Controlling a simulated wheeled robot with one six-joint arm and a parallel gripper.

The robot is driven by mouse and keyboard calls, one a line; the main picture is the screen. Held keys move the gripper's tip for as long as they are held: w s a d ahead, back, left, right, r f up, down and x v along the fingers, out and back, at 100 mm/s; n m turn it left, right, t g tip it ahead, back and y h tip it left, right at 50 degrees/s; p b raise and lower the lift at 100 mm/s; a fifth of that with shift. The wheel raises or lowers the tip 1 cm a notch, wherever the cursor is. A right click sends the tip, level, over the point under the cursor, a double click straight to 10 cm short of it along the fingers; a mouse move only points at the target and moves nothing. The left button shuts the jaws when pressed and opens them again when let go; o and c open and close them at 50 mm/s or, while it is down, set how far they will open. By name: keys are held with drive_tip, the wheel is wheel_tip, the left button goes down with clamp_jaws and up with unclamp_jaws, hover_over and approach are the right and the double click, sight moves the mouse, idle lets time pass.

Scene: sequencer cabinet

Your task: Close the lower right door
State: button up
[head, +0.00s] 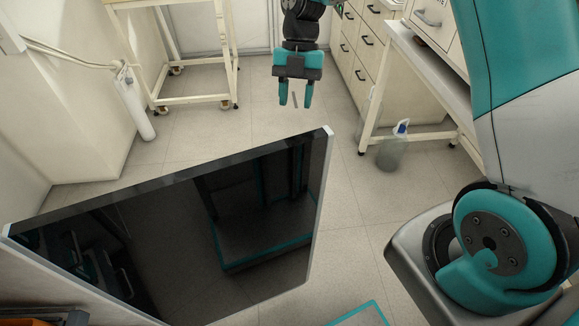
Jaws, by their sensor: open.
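The door (180,235) is a glossy black panel with a pale edge, in the lower left of the head view. It stands swung open from the cabinet at the left edge, and its dark face mirrors part of my body. My gripper (295,101) is at the top middle, beyond the door's far upper corner. Its two teal fingers point down, apart and empty, and do not touch the door in this view. The cabinet's opening and most of its body are out of view.
A white wheeled table frame (198,104) stands at the back left, near a white cylinder (134,104). Drawers (362,45) and a bench (428,62) stand at the right, with a bottle (392,152) on the floor. The tiled floor between is clear.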

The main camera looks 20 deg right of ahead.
drive_tip(key=p+x, duration=0.2)
drive_tip(key=x, duration=1.5)
drive_tip(key=shift+f, duration=0.25)
drive_tip(key=shift+s, duration=0.1)
clamp_jaws()
